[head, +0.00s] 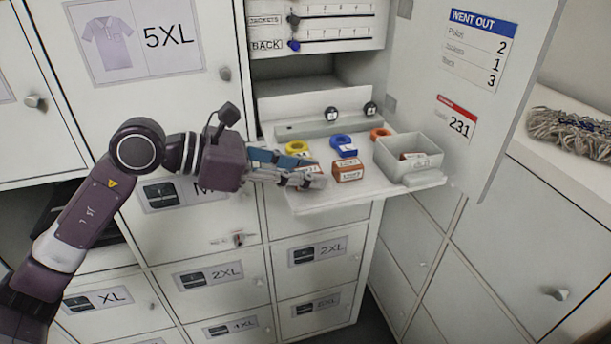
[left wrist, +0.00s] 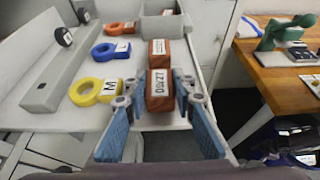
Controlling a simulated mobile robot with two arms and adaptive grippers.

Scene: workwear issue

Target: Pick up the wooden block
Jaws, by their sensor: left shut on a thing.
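Reddish-brown wooden blocks with white labels lie on the pull-out shelf (head: 330,196). My left gripper (head: 314,172) reaches in from the left and is shut on one labelled block (head: 311,168). In the left wrist view this block (left wrist: 159,86) sits between the two blue fingers, at or just above the shelf; I cannot tell which. A second block (head: 348,171) stands just beyond it, and it also shows in the left wrist view (left wrist: 160,50). My right gripper is not in view.
Yellow (head: 298,148), blue (head: 343,146) and orange (head: 380,134) tape-like rings lie behind the blocks. A grey open bin (head: 425,162) with a labelled thing inside stands at the shelf's right. An open door (head: 440,120) borders the right side.

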